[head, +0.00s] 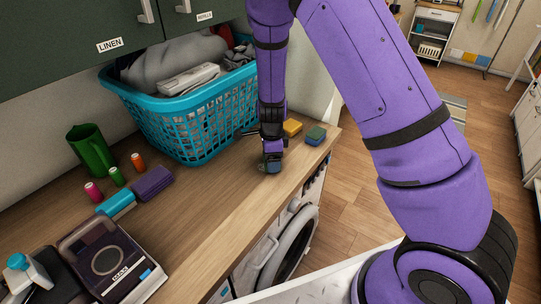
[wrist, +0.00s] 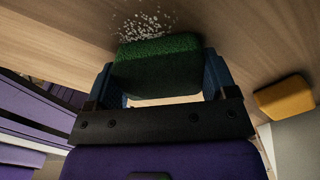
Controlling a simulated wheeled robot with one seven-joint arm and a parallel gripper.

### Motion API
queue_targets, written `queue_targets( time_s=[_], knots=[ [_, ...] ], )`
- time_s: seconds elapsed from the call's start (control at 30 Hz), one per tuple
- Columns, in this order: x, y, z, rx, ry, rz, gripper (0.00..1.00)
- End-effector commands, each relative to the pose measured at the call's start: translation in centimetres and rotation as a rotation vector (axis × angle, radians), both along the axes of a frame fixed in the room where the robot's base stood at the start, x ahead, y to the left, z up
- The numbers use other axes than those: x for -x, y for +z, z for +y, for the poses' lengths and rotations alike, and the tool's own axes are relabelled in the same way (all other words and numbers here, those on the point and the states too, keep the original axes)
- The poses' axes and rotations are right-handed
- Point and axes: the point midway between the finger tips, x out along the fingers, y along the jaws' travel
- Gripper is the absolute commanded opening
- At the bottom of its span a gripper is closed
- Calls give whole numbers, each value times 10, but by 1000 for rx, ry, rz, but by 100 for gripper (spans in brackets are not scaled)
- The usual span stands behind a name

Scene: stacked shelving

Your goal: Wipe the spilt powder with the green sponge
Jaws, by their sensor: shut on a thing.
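My gripper (head: 272,160) is low over the wooden counter, in front of the blue laundry basket. In the wrist view its two blue fingers are shut on the sides of the green sponge (wrist: 158,66). In the head view the sponge is mostly hidden by the gripper. The spilt powder (wrist: 145,24) is a patch of white specks on the counter, right by the sponge's far edge in the wrist view. I cannot tell whether the sponge touches the counter. The powder cannot be made out in the head view.
A yellow sponge (head: 292,127) and a green-topped blue block (head: 315,136) lie right of my gripper near the counter's edge. The blue basket (head: 190,125) of laundry stands behind left. Counter in front is clear.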

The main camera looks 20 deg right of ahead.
Motion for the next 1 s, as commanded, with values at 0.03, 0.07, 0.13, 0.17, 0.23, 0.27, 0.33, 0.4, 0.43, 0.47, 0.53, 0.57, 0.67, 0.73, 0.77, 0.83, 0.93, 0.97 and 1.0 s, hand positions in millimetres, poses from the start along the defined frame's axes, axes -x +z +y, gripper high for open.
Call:
queue_targets(
  time_s=[0.03,0.07,0.13,0.17,0.23,0.27,0.33,0.4,0.43,0.47,0.53,0.57,0.67,0.73,0.77,0.83,0.93,0.97,1.0],
  knots=[
    [1,0,0,0,0,0,59],
    [2,0,0,0,0,0,59],
    [5,-1,0,0,-1,0,59],
    [7,-2,0,0,-1,1,59],
    [10,-2,0,0,-2,2,59],
    [12,-3,0,-1,-2,3,59],
    [14,-3,0,-1,-2,3,59],
    [14,-4,0,0,-1,4,59],
    [14,-4,0,0,-1,4,59],
    [13,-4,0,0,-1,5,59],
    [11,-4,0,0,-1,5,59],
    [9,-4,0,0,-1,4,59],
    [3,-3,0,1,0,2,60],
    [-2,-2,0,1,0,1,59],
    [-4,-2,0,1,0,0,59],
    [-6,-2,0,1,0,0,59],
    [-8,-1,0,1,-1,-1,59],
    [-9,-1,0,1,-1,-1,59],
    [-10,-1,0,1,0,-2,59]
  ],
)
